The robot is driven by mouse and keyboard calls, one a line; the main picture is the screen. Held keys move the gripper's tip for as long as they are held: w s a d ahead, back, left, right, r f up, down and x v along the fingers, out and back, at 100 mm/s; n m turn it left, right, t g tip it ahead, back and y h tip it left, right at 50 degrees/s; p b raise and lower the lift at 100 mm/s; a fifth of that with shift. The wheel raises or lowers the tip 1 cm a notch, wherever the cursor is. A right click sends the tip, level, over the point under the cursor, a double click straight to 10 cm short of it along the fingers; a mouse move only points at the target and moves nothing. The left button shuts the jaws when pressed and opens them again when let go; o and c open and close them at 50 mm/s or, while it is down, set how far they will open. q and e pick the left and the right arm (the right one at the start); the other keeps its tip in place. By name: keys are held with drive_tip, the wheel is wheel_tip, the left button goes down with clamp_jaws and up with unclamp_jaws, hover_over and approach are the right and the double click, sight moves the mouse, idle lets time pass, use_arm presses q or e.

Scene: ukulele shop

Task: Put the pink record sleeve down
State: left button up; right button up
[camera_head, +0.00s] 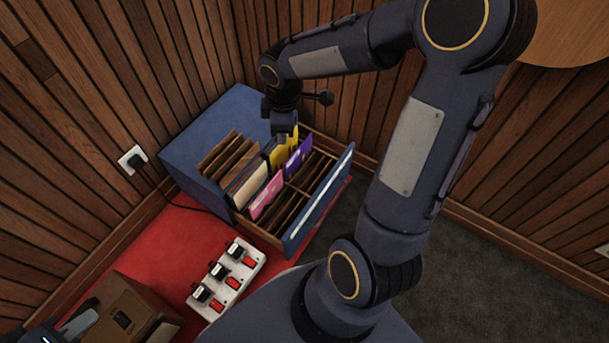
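The pink record sleeve (266,196) stands tilted in the open drawer (322,203) of the blue cabinet, in front of a cream sleeve (249,184). My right gripper (284,138) points down over the drawer, by the yellow sleeve (288,150) and apart from the pink one. Its fingertips are too small and dark to show whether they are open or hold anything. My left gripper (72,328) shows only in part at the bottom left corner, beside a brown box; its opening cannot be made out.
A purple sleeve (299,157) stands right of the yellow one. Brown dividers fill the drawer. A white switch strip (227,279) lies on the red mat (180,235). The brown box (128,312) is at lower left. Wood-panelled walls close in behind; the dark carpet (490,285) is clear.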

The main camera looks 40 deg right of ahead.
drive_tip(key=s+a+r+m+t+y, duration=0.1)
drive_tip(key=s+a+r+m, duration=0.1)
drive_tip(key=s, duration=0.4)
drive_tip(key=s+a+r+m+t+y, duration=0.1)
drive_tip(key=s+a+r+m, duration=0.2)
drive_tip(key=s+m, duration=0.3)
drive_tip(key=s+a+r+m+t+y, duration=0.2)
drive_tip(key=s+r+m, duration=0.1)
drive_tip(key=s, duration=0.3)
drive_tip(key=shift+s+a+r+m, duration=0.2)
drive_tip(key=shift+r+m, duration=0.2)
drive_tip(key=shift+m, duration=0.3)
